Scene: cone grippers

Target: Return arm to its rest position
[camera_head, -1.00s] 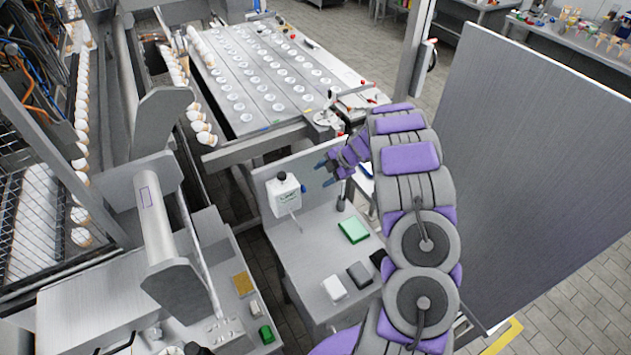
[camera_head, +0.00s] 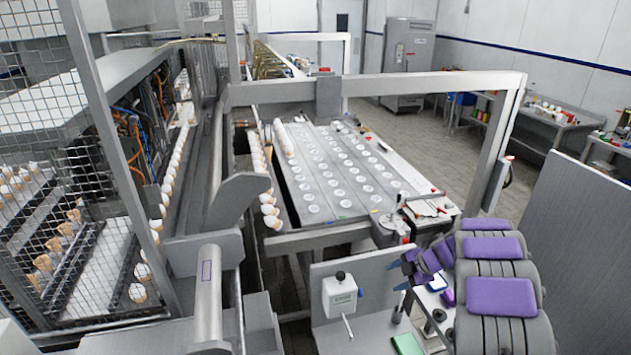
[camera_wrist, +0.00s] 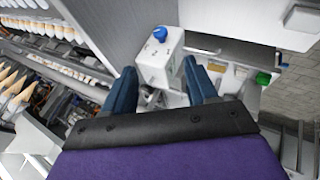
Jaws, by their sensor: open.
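My arm, grey with purple pads, rises at the lower right of the head view and bends over toward the left. My gripper (camera_head: 397,277) is at its end, beside a white dispenser box with a handle (camera_head: 340,296) and to the right of it. In the wrist view my gripper (camera_wrist: 162,82) shows two blue fingers spread apart with nothing held between them. The white dispenser box (camera_wrist: 158,60), with a blue knob, shows beyond and between the fingers. Whether the fingers clear the box by much cannot be told.
A long machine table with rows of round holes (camera_head: 345,180) lies ahead under a grey frame. A large grey panel (camera_head: 580,240) stands close on the right of my arm. A caged machine with cones (camera_head: 60,230) is on the left. Tiled floor is open at the back right.

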